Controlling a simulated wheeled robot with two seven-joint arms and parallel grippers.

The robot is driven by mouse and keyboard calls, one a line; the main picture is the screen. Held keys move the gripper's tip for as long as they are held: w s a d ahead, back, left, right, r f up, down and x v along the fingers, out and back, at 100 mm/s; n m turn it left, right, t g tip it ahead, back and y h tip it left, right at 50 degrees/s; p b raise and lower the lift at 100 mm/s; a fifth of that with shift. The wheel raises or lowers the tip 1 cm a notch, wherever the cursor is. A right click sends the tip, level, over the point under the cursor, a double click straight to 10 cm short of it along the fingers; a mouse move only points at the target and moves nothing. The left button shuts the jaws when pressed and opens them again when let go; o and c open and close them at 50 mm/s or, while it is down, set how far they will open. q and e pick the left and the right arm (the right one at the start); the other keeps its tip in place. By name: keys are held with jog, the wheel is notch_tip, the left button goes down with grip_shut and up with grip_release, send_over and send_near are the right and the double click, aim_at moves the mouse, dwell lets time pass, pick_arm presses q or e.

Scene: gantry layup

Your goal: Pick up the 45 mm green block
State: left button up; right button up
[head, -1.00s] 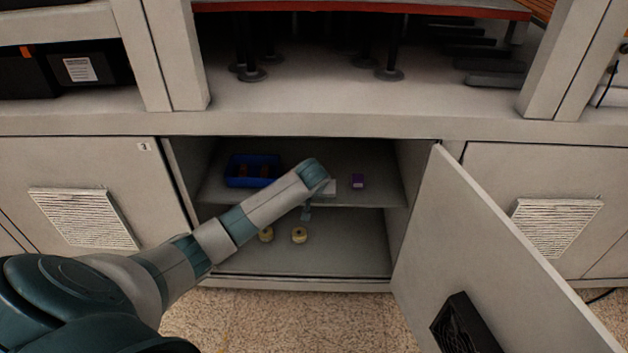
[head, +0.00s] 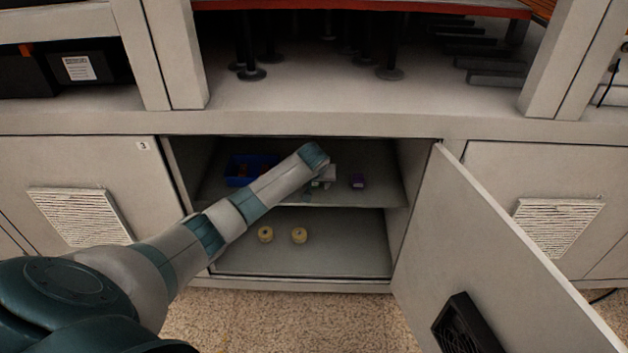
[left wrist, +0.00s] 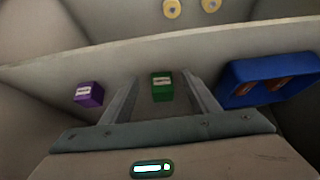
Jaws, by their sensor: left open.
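The green block (left wrist: 162,87) has a pale label and stands on the shelf in the left wrist view. It shows between the two fingers of my left gripper (left wrist: 163,79). The fingers are apart, with a visible gap on each side of the block. In the head view my left gripper (head: 312,191) reaches into the open cabinet at the upper shelf. There my wrist largely covers the spot, and I cannot clearly make out the block. My right gripper is in neither view.
A purple block (head: 357,181) stands right of my gripper on the shelf (head: 380,194). A blue bin (head: 236,168) with orange-brown items is to the left. Two yellow rolls (head: 299,235) sit on the lower level. The open door (head: 480,240) stands out at the right.

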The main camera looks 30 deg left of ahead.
pick_arm(q)
jog(key=w+a, duration=0.2)
jog(key=w, duration=0.1)
jog(key=shift+w+b, duration=0.1)
jog(key=shift+b, duration=0.25)
jog(key=shift+w+a+f, duration=0.15)
jog(key=shift+w+f, duration=0.1)
jog(key=shift+f, duration=0.3)
jog(key=c, duration=1.2)
